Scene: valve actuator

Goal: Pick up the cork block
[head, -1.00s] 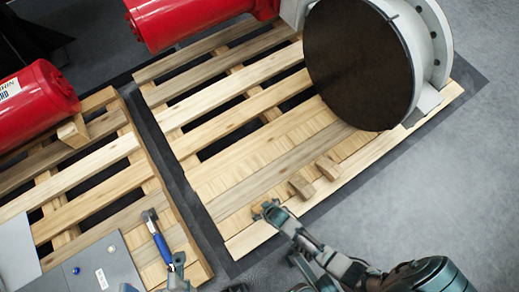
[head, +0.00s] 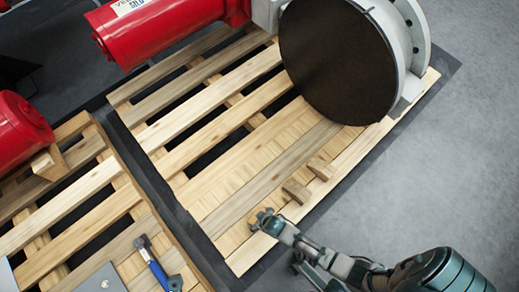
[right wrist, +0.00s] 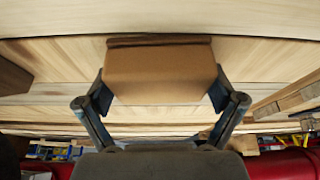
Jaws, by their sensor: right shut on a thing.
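The cork block (right wrist: 158,75) is a plain brown block between the two fingers of my right gripper (right wrist: 160,98) in the right wrist view. The fingers press on its left and right sides. In the head view my right gripper (head: 264,219) is low over the front edge of the wooden pallet (head: 232,262); the block there is mostly hidden by the fingers. I cannot tell whether the block is clear of the boards.
Two small wooden blocks (head: 297,191) (head: 321,169) lie on the pallet just beyond my right gripper. A large valve with a dark disc (head: 337,62) and red actuator (head: 165,28) stands behind. A blue-handled hammer (head: 152,263) lies on the left pallet. Grey floor at right is clear.

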